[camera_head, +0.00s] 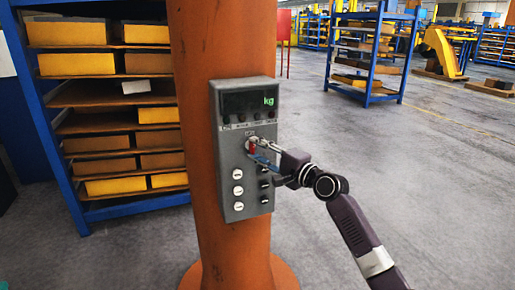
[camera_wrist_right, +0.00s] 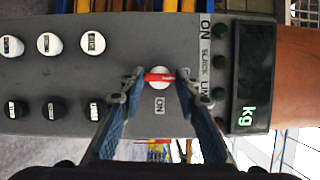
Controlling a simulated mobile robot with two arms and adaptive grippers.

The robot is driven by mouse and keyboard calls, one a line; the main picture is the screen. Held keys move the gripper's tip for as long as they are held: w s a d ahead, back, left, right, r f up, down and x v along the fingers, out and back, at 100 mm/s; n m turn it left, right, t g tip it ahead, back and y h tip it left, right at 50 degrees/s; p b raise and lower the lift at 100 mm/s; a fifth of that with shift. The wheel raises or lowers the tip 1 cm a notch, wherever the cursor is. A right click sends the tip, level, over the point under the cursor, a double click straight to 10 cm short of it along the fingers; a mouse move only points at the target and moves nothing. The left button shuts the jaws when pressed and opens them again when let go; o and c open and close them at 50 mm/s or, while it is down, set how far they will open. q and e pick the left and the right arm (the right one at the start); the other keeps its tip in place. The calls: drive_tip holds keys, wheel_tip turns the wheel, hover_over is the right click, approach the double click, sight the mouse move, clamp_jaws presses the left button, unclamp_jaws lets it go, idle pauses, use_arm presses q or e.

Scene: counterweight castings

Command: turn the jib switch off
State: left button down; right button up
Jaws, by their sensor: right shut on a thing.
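A grey control box (camera_head: 228,160) is fixed to the orange column (camera_head: 195,60). Its jib switch, with a red handle (camera_wrist_right: 158,77) on a pale round base, sits below the display; in the head view the red shows small (camera_head: 252,148). My right gripper (camera_head: 257,151) reaches it from the right and is shut on the red handle. My left gripper is in neither view.
The dark display (camera_head: 248,102) shows green "kg". White knobs (camera_head: 238,190) and black knobs (camera_head: 265,184) sit below the switch. A blue rack with yellow bins (camera_head: 115,187) stands behind at left. The floor at right is clear up to another blue rack (camera_head: 368,90).

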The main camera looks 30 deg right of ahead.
drive_tip(key=shift+f+n, duration=0.15)
drive_tip(key=shift+n, duration=0.25)
drive_tip(key=o, duration=1.2)
drive_tip(key=shift+c, duration=0.2)
drive_tip(key=s+d, duration=0.1)
drive_tip(key=s, duration=1.1)
drive_tip(key=shift+d, duration=0.4)
